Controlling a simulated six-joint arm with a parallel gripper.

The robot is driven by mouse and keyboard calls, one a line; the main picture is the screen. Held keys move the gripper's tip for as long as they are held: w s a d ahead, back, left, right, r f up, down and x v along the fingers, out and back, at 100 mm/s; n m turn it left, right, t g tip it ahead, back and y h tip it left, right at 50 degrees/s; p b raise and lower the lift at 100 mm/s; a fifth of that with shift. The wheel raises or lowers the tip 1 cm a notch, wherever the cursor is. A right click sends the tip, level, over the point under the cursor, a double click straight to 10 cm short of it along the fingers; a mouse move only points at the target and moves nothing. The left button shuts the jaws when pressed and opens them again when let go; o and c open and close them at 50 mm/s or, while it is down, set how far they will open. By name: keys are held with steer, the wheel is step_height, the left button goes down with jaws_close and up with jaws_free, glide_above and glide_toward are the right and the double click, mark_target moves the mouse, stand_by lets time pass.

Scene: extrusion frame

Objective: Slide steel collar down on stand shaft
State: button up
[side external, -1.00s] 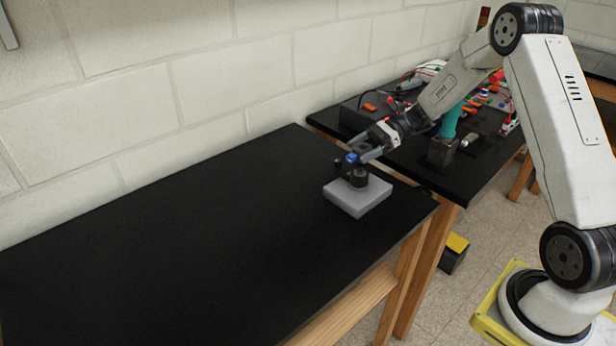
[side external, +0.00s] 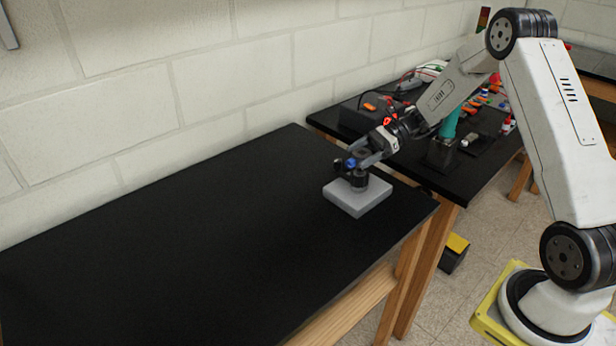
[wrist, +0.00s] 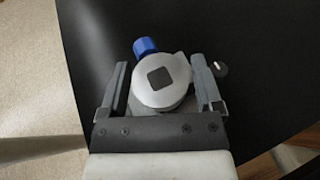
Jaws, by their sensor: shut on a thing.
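The steel collar (wrist: 160,98) is a grey round piece with a blue knob (wrist: 145,46) on its side. A dark square, which looks like the top end of the stand shaft (wrist: 160,78), shows within the collar's round face. My gripper (wrist: 160,62) has one finger on each side of the collar and is shut on it. In the side view my gripper (side external: 362,160) is low over the stand, with the blue knob (side external: 351,163) at its fingertips. The stand's light grey base (side external: 350,204) lies flat on the black table. My fingers partly hide the collar and shaft there.
The black table (side external: 180,240) is bare to the left of the stand; its right edge is close to the base. A second bench behind holds a teal post (side external: 449,122), a dark box (side external: 362,118) and several coloured parts. A white block wall runs behind.

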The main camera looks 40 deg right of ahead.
steer(key=shift+f, duration=1.55)
steer(key=o, duration=1.1)
steer(key=shift+v, duration=3.95)
